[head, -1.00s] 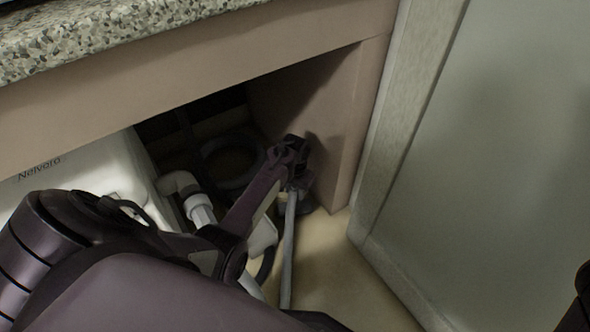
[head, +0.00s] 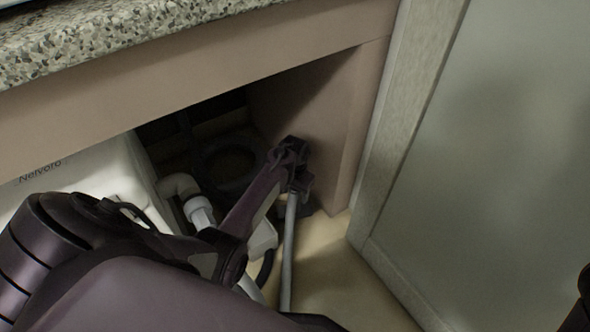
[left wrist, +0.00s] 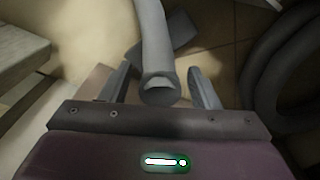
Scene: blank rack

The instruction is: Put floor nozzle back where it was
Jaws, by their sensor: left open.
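The floor nozzle appears to be the grey tube with a flat grey foot. Its tube (head: 289,250) runs up to my left gripper (head: 298,180) by the right wall of the cupboard under the counter. In the left wrist view the tube (left wrist: 154,40) ends in an open mouth between the two fingers of my left gripper (left wrist: 162,82). The fingers stand open either side with gaps visible. A flat grey piece (left wrist: 178,32) lies on the floor beyond the tube. In the head view the gripper partly hides the nozzle.
A white box labelled Nelvoro (head: 90,178) and white pipes (head: 198,208) stand left of my arm. A dark ring or coiled hose (head: 230,165) lies behind. The cupboard's side panel (head: 345,130) is close on the right. Bare floor (head: 335,270) shows in front.

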